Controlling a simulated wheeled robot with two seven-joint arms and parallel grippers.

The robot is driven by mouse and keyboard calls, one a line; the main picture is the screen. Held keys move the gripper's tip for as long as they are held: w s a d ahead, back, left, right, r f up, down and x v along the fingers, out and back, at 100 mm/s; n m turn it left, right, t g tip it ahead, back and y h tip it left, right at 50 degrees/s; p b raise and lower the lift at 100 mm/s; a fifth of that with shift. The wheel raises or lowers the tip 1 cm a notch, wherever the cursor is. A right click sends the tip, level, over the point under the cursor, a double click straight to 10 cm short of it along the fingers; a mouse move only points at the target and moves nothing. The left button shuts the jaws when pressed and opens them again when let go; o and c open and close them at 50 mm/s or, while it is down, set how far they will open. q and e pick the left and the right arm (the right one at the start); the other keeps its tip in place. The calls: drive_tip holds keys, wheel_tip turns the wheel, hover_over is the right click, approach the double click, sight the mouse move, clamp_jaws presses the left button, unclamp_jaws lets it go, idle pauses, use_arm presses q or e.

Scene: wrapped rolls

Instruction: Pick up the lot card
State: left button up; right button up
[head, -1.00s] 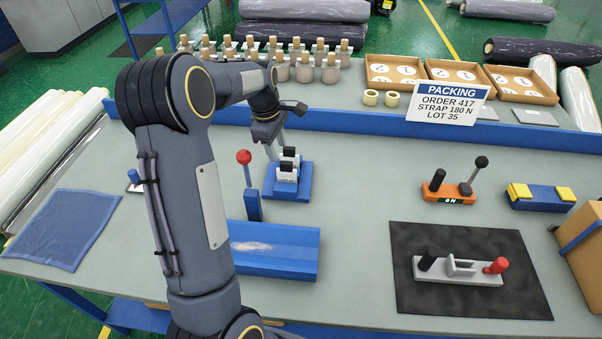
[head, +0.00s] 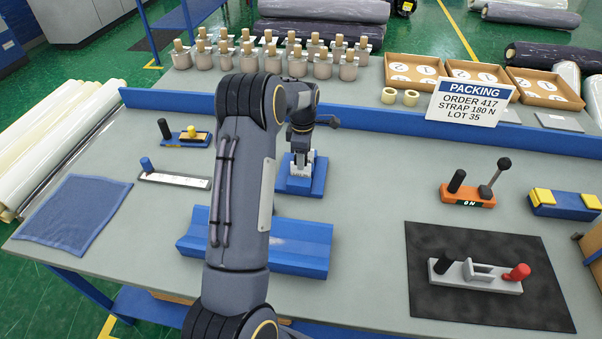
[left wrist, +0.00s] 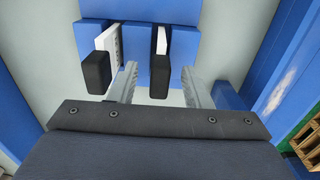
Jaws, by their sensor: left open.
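Two white cards with black grips stand in a blue holder (head: 313,186); their lettering is too small to tell which is the lot card. In the left wrist view one card (left wrist: 107,38) with its black grip (left wrist: 97,73) is at the left, outside the jaws. The other card (left wrist: 161,41) has its black grip (left wrist: 160,78) between the open fingers of my left gripper (left wrist: 158,74), with a gap on each side. In the head view my left gripper (head: 301,153) is over the holder and partly hides the cards. My right gripper is out of view.
A blue trough (head: 305,240) lies in front of the holder, partly behind my arm. A blue ledge (head: 380,128) runs behind it, with several wooden-handled stamps (head: 270,62) beyond. A dark mat (head: 450,300) with a grey fixture is at the right. The table between is clear.

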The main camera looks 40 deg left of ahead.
use_arm(q)
wheel_tip(320, 180, down, 2)
drive_tip(key=shift+f+b, duration=0.1)
drive_tip(key=shift+b, duration=0.2)
drive_tip(key=shift+r, duration=0.2)
clamp_jaws()
